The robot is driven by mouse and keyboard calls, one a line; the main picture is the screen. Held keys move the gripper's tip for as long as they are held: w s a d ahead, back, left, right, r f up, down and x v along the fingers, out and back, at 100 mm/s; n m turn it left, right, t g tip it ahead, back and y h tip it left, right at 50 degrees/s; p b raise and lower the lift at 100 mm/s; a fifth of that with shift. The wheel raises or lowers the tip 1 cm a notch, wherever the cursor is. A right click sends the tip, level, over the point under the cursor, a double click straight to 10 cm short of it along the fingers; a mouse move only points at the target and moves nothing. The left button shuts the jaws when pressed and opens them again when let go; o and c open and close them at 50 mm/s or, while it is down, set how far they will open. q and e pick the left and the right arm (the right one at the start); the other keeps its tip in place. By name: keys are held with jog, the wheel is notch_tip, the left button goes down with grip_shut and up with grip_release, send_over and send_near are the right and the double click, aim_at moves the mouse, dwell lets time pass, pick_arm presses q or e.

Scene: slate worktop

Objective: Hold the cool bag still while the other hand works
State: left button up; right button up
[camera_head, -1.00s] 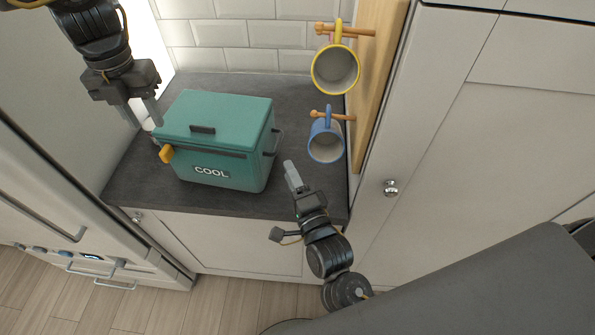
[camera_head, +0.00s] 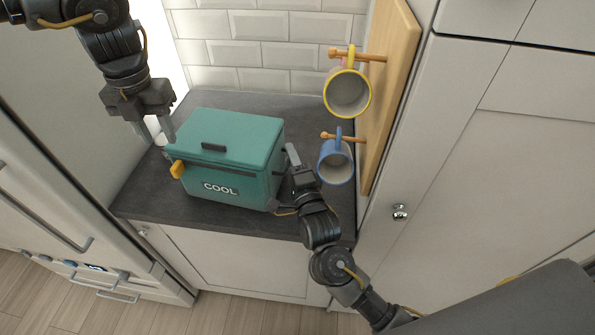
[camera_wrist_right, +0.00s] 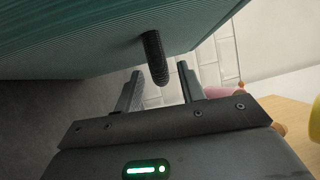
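The teal cool bag (camera_head: 222,188), a box with a closed lid and a COOL label, stands upright on the slate worktop. A yellow tab (camera_head: 177,169) sticks out at its left side.
A yellow mug (camera_head: 347,93) and a blue mug (camera_head: 335,165) hang on pegs from a wooden board (camera_head: 391,85), close to the right gripper. Bare worktop (camera_head: 150,193) shows left of the bag. A tall cabinet stands at the right and a tiled wall behind.

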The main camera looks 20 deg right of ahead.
jog(key=shift+w, duration=0.4)
